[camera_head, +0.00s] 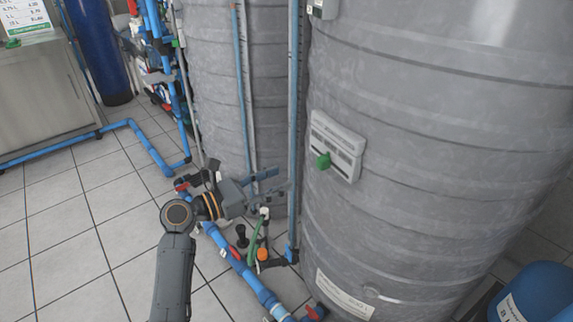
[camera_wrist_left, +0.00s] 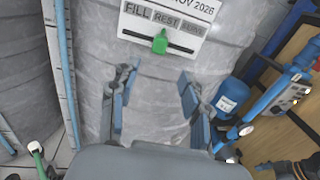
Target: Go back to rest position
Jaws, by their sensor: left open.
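A pale panel (camera_head: 345,135) with a green knob (camera_head: 322,160) is fixed to the front of the large grey tank on the right. In the left wrist view the panel (camera_wrist_left: 185,15) reads FILL, REST and SERVE, and the green knob (camera_wrist_left: 160,42) sits below REST. My left gripper (camera_head: 280,183) is left of the panel and a little lower, apart from it. In the left wrist view my left gripper (camera_wrist_left: 157,97) has its two blue-padded fingers spread, with only grey tank wall between them. My right gripper is not seen.
The large grey tank (camera_head: 440,150) fills the right side, and another grey tank (camera_head: 215,90) stands behind. Blue pipes (camera_head: 235,262) with valves run low near my left arm. Tiled floor (camera_head: 70,240) at left is clear. A blue container (camera_head: 540,290) is at lower right.

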